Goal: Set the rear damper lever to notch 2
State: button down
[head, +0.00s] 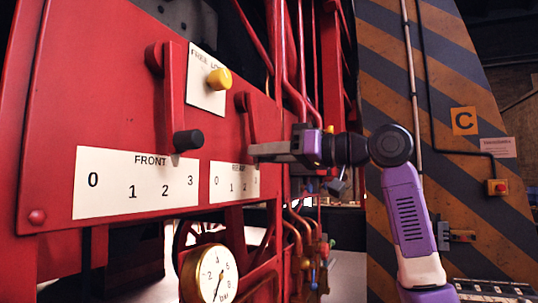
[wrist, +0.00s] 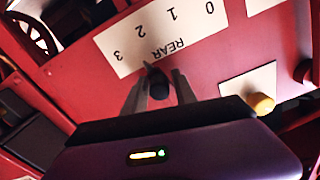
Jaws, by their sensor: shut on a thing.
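The rear damper lever (head: 250,122) is a red arm on the red panel, hanging down from its pivot. Its black knob (wrist: 160,90) shows between my fingers in the wrist view. My gripper (head: 256,152) is shut on this knob, from the right in the head view. The REAR plate (head: 224,168) is white with marks 0 to 3 and is partly covered by my gripper. In the wrist view the REAR plate (wrist: 190,35) appears upside down. The lever's end lies toward the 2 and 3 side; I cannot tell the exact notch.
The front lever (head: 174,95) with its black knob stands left of the rear one, above the FRONT plate (head: 130,205). A yellow button (head: 219,79) sits on a white plate between the levers. A pressure gauge (head: 211,275) is below. Pipes (head: 290,60) run close on the right.

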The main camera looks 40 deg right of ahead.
jog(key=shift+s+a+m, duration=0.2)
jog(key=shift+a+m, duration=0.25)
jog(key=shift+m, duration=0.15)
jog(key=c, duration=1.2)
grip_release()
jog(key=shift+f, duration=0.1)
jog(key=b+v, duration=0.2)
jog(key=v, duration=0.5)
jog(key=shift+s, duration=0.35)
jog(key=shift+d, duration=0.1)
